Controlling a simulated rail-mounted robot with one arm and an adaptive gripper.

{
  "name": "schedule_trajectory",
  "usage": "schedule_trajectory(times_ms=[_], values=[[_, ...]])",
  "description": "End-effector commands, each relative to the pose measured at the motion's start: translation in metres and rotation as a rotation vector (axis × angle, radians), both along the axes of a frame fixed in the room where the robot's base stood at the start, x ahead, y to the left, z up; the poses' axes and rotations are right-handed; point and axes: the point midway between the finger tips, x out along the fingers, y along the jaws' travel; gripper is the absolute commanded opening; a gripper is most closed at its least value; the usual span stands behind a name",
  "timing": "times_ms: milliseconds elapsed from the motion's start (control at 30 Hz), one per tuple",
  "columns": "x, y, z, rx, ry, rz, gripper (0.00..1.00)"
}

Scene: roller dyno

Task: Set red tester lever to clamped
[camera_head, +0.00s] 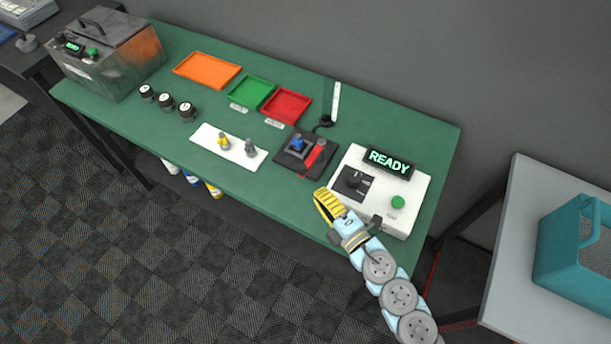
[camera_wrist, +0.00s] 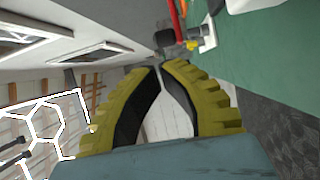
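The red tester lever (camera_head: 315,155) sits on the right side of a black tester base (camera_head: 290,164), leaning at an angle. A blue-topped part (camera_head: 297,145) sits on the base beside it. My gripper (camera_head: 318,192) is in front of the base's lower right, apart from the lever. A red bar that looks like the lever (camera_wrist: 175,20) shows beyond the fingertips. I cannot tell from these frames which position the lever is in.
A white control box (camera_head: 420,190) with a knob, green button and READY display (camera_head: 390,162) stands close right of my gripper. A white holder (camera_head: 215,148) with yellow and grey parts lies left. Green (camera_head: 252,80), red (camera_head: 290,92) and orange (camera_head: 207,57) trays lie behind.

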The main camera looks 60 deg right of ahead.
Motion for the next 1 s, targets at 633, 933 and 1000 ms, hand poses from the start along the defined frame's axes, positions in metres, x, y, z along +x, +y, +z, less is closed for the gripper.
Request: schedule_trajectory(times_ms=[633,933,1000], values=[[0.047,-0.027,0.001,-0.001,0.0,0.004,0.0],[0.055,-0.033,0.0,0.001,-0.001,0.0,0.0],[0.056,-0.034,0.0,0.001,-0.001,0.0,0.0]])
